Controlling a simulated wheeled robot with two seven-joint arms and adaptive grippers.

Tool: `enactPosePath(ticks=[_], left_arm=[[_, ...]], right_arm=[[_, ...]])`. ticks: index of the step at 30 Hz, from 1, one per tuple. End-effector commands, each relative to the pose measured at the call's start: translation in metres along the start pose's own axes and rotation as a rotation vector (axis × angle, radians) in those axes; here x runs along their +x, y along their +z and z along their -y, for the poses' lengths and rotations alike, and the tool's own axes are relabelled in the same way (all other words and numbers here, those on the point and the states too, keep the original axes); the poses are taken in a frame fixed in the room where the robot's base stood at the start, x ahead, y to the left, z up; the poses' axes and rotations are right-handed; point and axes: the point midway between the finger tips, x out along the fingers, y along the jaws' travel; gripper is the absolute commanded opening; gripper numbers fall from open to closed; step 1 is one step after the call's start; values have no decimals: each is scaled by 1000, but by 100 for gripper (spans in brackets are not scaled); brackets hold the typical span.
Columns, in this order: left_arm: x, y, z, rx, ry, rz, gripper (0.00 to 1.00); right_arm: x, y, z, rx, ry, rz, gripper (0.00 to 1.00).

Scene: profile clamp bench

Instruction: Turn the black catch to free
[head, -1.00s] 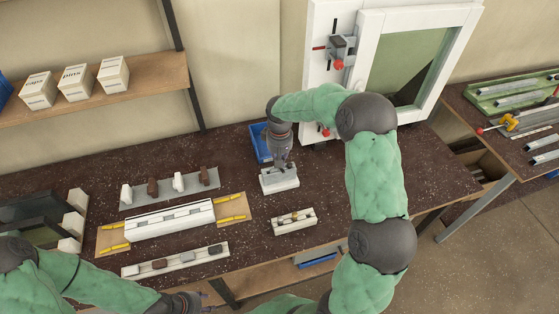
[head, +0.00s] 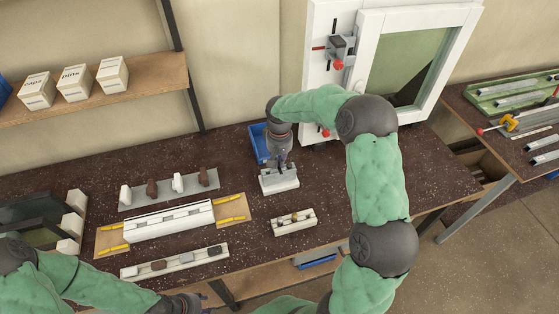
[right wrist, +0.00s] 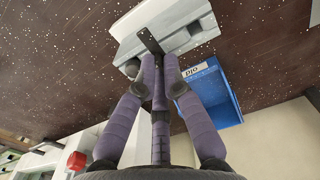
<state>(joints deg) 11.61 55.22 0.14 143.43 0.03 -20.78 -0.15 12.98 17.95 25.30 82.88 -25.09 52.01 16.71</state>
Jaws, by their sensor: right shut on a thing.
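A white and grey block (head: 279,181) stands on the dark bench in the head view. It also fills the top of the right wrist view (right wrist: 185,35). The black catch (right wrist: 150,40) is a thin dark bar on it, pointing obliquely across its top. My right gripper (head: 281,163) reaches down over the block. In the right wrist view its purple fingers (right wrist: 158,66) are closed around the near end of the catch, which they partly hide. My left gripper (head: 203,300) is low at the bottom edge of the head view, away from the block; its fingers are barely visible.
A blue bin (head: 259,143) stands just behind the block. A small white holder (head: 294,222) lies in front of it. A white profile (head: 170,220) and racks of pieces are to the left. A white window frame (head: 324,85) stands behind my right arm.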

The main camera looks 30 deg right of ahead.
Motion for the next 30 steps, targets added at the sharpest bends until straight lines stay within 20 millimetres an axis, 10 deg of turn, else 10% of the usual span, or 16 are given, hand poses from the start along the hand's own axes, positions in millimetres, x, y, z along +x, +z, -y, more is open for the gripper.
enactPosePath(ticks=[3, 17, 30], left_arm=[[0, 0, 0, 0, 0, 0, 40], [0, 0, 0, 0, 0, 0, 40], [0, 0, 0, 0, 0, 0, 40]], right_arm=[[-2, -1, 0, 1, 0, -4, 33], [-9, -1, 0, 0, 0, -3, 33], [-89, -1, 0, 1, -1, -6, 33]])
